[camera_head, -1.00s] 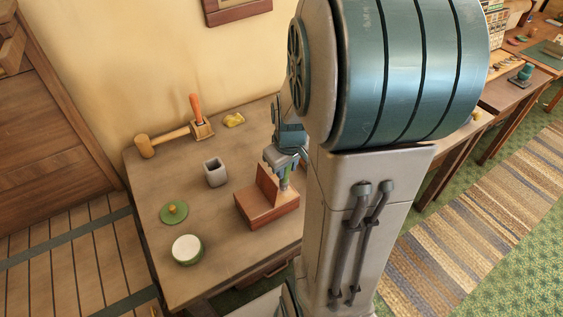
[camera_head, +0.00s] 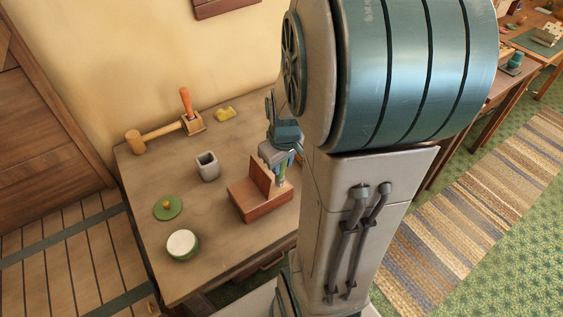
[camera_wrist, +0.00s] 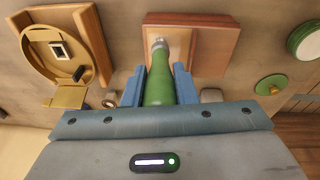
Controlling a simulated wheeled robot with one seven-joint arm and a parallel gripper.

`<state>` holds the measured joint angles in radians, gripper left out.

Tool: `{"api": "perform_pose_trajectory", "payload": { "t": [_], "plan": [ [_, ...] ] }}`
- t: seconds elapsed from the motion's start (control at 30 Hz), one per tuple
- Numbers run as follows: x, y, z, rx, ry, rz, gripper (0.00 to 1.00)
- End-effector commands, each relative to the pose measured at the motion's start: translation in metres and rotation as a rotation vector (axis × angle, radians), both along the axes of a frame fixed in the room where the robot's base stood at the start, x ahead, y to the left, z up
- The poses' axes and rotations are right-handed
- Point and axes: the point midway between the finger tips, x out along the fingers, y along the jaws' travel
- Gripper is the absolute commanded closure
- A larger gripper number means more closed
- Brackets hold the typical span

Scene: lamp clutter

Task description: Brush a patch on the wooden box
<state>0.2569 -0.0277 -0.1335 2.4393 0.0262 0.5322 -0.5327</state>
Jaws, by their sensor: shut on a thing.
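The wooden box (camera_head: 262,207) is reddish brown with an upright panel at its back and sits on the table near my column. In the wrist view the box (camera_wrist: 217,48) has a paler area beside the brush tip. My gripper (camera_head: 281,166) is shut on a brush with a green handle (camera_wrist: 158,88) and a metal ferrule, and points down over the box. In the wrist view my gripper (camera_wrist: 158,82) has its blue fingers on either side of the handle. The bristles are too small or hidden to tell whether they touch the wood.
A green jar (camera_head: 183,246) with a pale top, a green lid (camera_head: 168,208) and a grey square cup (camera_head: 208,168) stand left of the box. A mallet (camera_head: 148,140), a block with an orange-handled tool (camera_head: 193,123) and a yellow lump (camera_head: 225,114) lie at the back.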

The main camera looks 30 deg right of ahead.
Motion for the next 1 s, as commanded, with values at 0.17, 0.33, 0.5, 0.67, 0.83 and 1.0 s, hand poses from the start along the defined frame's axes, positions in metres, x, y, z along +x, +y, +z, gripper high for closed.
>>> {"api": "perform_pose_trajectory", "payload": {
  "t": [0.17, 0.33, 0.5, 0.67, 0.83, 1.0],
  "plan": [
    [0.012, 0.000, -0.001, 0.000, 0.000, 0.002, 1.00],
    [0.026, 0.001, -0.002, 0.000, -0.001, 0.002, 1.00],
    [0.037, 0.001, -0.002, -0.001, -0.001, 0.001, 1.00],
    [0.040, 0.001, -0.002, -0.001, -0.002, 0.001, 1.00],
    [0.040, 0.001, -0.002, 0.000, -0.002, 0.001, 1.00],
    [0.044, 0.001, 0.000, 0.000, -0.001, 0.002, 1.00]
  ]
}}
